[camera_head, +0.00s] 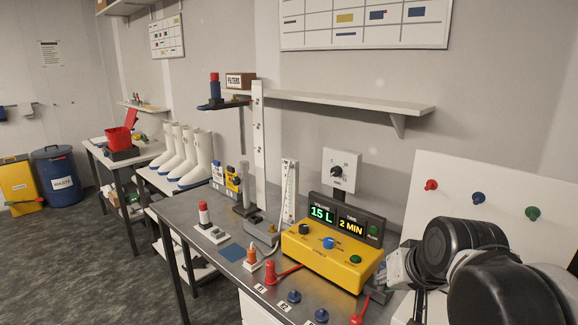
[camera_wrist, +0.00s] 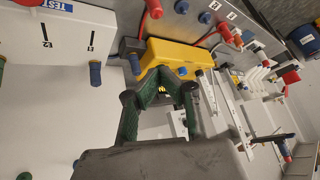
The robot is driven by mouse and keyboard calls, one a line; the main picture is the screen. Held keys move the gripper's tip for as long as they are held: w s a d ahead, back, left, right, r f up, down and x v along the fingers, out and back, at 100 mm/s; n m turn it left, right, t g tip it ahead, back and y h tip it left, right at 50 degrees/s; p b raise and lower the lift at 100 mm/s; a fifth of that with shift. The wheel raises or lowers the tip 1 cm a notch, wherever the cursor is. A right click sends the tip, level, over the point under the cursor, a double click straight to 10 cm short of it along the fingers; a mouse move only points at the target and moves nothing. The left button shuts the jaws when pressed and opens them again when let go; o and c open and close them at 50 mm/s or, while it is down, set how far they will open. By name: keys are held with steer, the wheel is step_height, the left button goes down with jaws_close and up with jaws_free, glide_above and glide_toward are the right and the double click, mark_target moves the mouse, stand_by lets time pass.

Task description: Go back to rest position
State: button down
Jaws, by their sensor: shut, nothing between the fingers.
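My gripper (camera_wrist: 158,92) shows in the wrist view with its green-padded fingers together and nothing held between them. It is in front of the yellow control box, which shows behind the fingertips in the wrist view (camera_wrist: 182,56). In the head view the yellow control box (camera_head: 328,258) stands on the bench, with a display reading 15 L and 2 MIN above it. My dark arm links fill the lower right of the head view. The gripper itself cannot be made out there.
The grey bench (camera_head: 184,209) carries a red-topped white bottle (camera_head: 204,214), an orange-tipped bottle (camera_head: 251,258) and a red plug (camera_head: 271,271). A white panel (camera_head: 457,185) with coloured knobs stands at the right. A wall shelf (camera_head: 345,102) overhangs the bench. Floor at left is open.

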steer(key=s+d+f+n+h+b, duration=0.1)
steer(key=s+f, duration=0.2)
steer(key=s, duration=0.7)
steer(key=shift+s+f+b, duration=0.25)
steer(key=shift+f+b, duration=0.05)
steer(key=shift+f, duration=0.05)
